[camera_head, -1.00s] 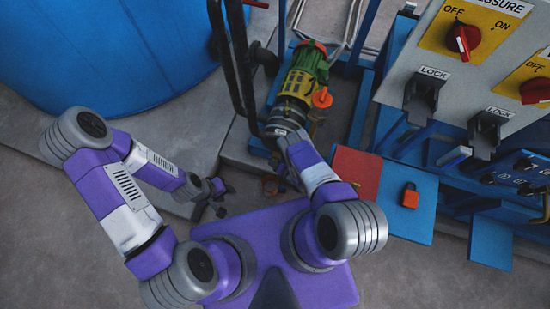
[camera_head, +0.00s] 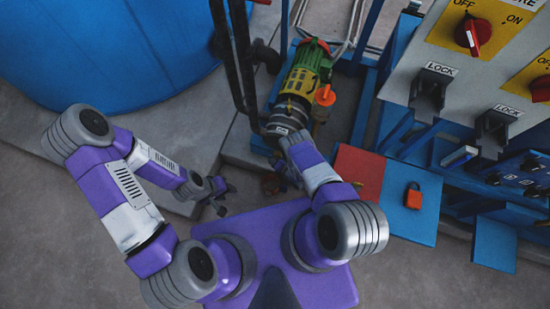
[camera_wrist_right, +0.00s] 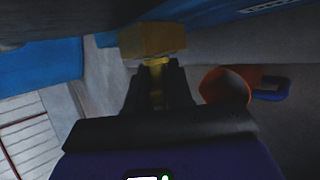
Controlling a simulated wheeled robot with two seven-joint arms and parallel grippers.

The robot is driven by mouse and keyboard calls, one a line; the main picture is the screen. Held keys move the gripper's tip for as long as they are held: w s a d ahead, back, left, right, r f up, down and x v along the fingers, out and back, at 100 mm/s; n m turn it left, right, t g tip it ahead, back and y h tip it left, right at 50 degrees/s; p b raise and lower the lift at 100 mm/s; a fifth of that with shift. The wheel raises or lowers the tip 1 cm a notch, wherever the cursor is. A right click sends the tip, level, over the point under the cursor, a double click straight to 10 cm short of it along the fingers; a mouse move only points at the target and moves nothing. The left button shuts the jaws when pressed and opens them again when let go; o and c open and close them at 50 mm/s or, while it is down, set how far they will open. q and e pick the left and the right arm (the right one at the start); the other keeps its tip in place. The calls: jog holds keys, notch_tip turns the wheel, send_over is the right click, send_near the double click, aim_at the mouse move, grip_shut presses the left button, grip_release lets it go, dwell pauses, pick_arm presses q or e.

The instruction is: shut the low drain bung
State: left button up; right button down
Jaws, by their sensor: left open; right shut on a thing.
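In the right wrist view, a brass-yellow block with a thin yellow stem (camera_wrist_right: 153,42) lies at my fingertips; it looks like the drain bung. My right gripper (camera_wrist_right: 157,85) is shut on its stem. In the head view my right forearm reaches below the green and yellow pump (camera_head: 299,83), and its fingers and the bung are mostly hidden. The bung's seating cannot be made out. My left gripper (camera_head: 219,196) is open and empty, low over the floor left of the right arm.
An orange cup-like thing (camera_wrist_right: 228,84) with a blue part is close right of my right fingers. A blue tank (camera_head: 110,50) fills the upper left. Dark pipes (camera_head: 233,60) stand beside the pump. A red padlock (camera_head: 412,197) lies on a blue panel (camera_head: 425,222). The control panel is upper right.

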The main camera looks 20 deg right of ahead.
jog(key=shift+t+y, duration=0.4)
jog(key=shift+y, duration=0.1)
jog(key=c, duration=1.1)
grip_release()
jog(key=p+v, duration=0.4)
jog(key=v, duration=0.3)
jog(key=shift+s, duration=0.25)
jog(key=shift+d+r, duration=0.15)
jog(key=shift+c, duration=0.3)
